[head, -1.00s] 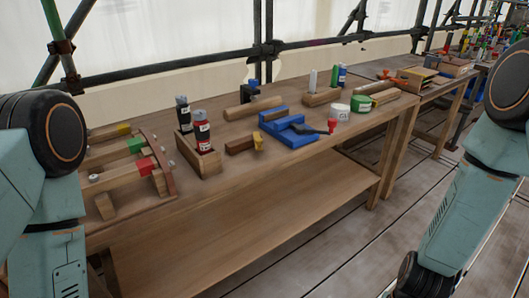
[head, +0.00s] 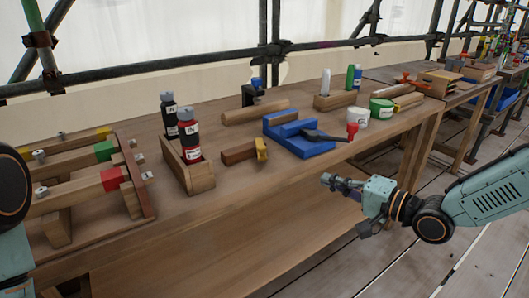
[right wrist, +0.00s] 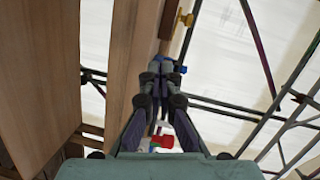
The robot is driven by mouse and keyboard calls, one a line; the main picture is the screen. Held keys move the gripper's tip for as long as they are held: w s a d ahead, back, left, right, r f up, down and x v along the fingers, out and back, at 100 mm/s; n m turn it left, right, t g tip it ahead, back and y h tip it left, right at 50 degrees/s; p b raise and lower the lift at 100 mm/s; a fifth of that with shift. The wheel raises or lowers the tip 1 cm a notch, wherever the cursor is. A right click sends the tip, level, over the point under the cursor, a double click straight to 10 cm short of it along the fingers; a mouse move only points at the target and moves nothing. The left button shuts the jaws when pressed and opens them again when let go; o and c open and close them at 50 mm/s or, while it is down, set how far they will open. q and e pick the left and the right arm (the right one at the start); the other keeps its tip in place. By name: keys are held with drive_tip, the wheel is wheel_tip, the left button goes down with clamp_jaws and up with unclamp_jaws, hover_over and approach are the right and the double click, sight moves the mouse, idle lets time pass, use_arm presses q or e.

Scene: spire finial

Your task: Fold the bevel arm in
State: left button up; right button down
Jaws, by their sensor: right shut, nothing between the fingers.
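I cannot tell for sure whether this dark arm is the bevel arm. My right gripper (head: 326,180) is shut and empty, in front of the bench edge and apart from the block. It also shows in the right wrist view (right wrist: 161,66), pointing along the bench edge, with a red thing (right wrist: 163,142) partly visible below the fingers. My left gripper is out of the picture.
The workbench (head: 235,205) also holds a wooden block with a yellow end (head: 262,149), a wooden box (head: 188,170) with two bottles, a wooden rack (head: 75,200) with coloured blocks, a white jar (head: 356,115) and a green tub (head: 381,107). The bench front edge is clear.

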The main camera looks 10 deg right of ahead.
wheel_tip(320, 180, up, 2)
drive_tip(key=a+y, duration=0.2)
drive_tip(key=m+b, duration=0.1)
drive_tip(key=b, duration=0.5)
approach(265, 150)
drive_tip(key=x, duration=0.5)
drive_tip(key=b+x, duration=0.1)
drive_tip(key=shift+w+f, duration=0.3)
drive_tip(key=shift+w, duration=0.15)
drive_tip(key=shift+r, duration=0.2)
drive_tip(key=shift+a+f, duration=0.1)
drive_tip(key=shift+a, duration=0.15)
